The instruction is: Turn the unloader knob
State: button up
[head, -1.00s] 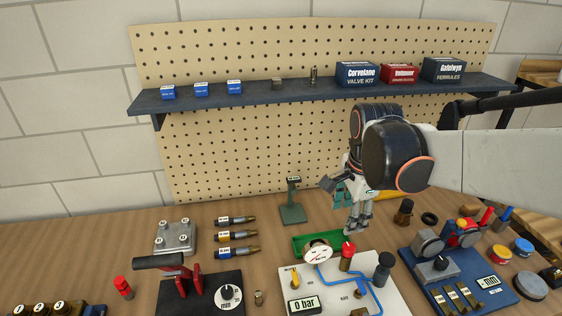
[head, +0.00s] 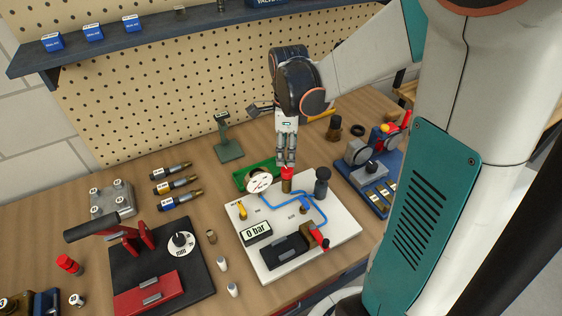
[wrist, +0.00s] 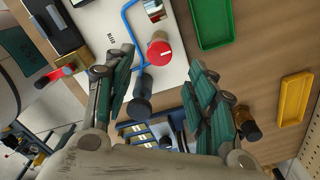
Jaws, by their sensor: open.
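No label reading "unloader" is legible. A white test panel (head: 330,238) on the bench carries a red-topped knob (head: 287,174) on a brass stem, a dark capped post (head: 322,180), and a small yellow lever (head: 242,211). My gripper (head: 286,160) points down, just above and behind the red-topped knob. In the wrist view, my gripper (wrist: 163,68) has its fingers spread wide and empty. The red knob (wrist: 160,54), with a white mark, shows between the fingertips there, apart from both. The dark post (wrist: 139,108) lies nearer the left finger.
A round gauge (head: 259,181) and "0 bar" display (head: 256,232) sit on the panel. A green tray (head: 243,172) lies behind it. A blue board (head: 371,180) with fittings stands right. A black press base (head: 140,262) stands left. A yellow tray (wrist: 293,98) shows in the wrist view.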

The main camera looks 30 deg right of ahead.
aim_at(287, 169)
notch_tip(287, 169, down, 7)
jog(key=shift+f+b, duration=0.1)
jog(key=shift+b, duration=0.75)
jog(key=shift+c, duration=0.6)
jog(key=c, duration=0.9)
